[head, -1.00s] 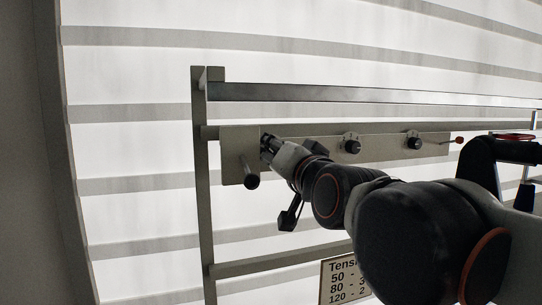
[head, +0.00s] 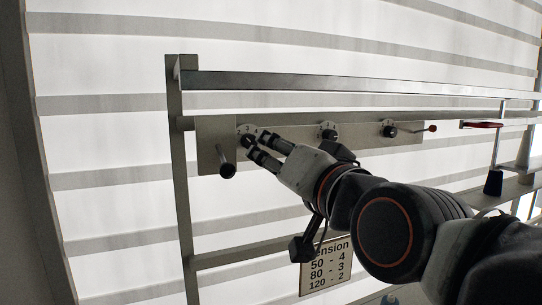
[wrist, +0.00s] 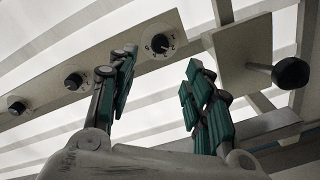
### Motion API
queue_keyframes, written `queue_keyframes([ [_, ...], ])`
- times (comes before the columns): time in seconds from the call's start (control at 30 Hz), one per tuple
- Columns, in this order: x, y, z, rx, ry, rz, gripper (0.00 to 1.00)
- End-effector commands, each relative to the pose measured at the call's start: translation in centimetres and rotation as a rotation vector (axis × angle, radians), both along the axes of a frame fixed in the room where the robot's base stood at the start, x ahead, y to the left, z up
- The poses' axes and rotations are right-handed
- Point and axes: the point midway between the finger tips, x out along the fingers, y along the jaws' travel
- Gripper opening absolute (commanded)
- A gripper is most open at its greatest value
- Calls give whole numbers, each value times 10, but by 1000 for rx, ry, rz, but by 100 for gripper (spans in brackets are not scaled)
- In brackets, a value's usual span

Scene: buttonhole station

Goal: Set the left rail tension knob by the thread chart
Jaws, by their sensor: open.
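The left rail tension knob (head: 247,138) is the leftmost of three dark knobs on a pale strip in the head view. In the wrist view this knob (wrist: 160,43) has a round white dial with markings too small to read surely. My gripper (head: 259,145) is open and empty at this knob in the head view, its fingertips close to it. In the wrist view my gripper (wrist: 160,72) has its fingers spread, with the knob beyond the gap; I see no contact. The thread chart (head: 327,270) reads 50 - 4, 80 - 3, 120 - 2; its heading is partly hidden by my arm.
A square plate with a dark-ended peg (head: 227,170) juts out left of the knob. A middle knob (head: 328,135) and a right knob (head: 389,130) sit along the strip, then a red-tipped lever (head: 432,128). A long rail (head: 330,84) runs above.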

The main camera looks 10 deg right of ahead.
Motion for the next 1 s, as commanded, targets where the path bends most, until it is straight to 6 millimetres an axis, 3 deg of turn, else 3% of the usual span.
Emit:
queue_keyframes([
  [0.33,0,-1,-2,-4,3,-1,46],
  [0.47,2,-7,-29,-63,55,-8,46],
  [0.57,3,-20,-78,-170,149,-16,46],
  [0.63,0,-34,-123,-266,241,-19,46],
  [0.8,-24,-73,-225,-472,471,-15,46],
  [1.0,-65,-111,-308,-630,694,5,46],
])
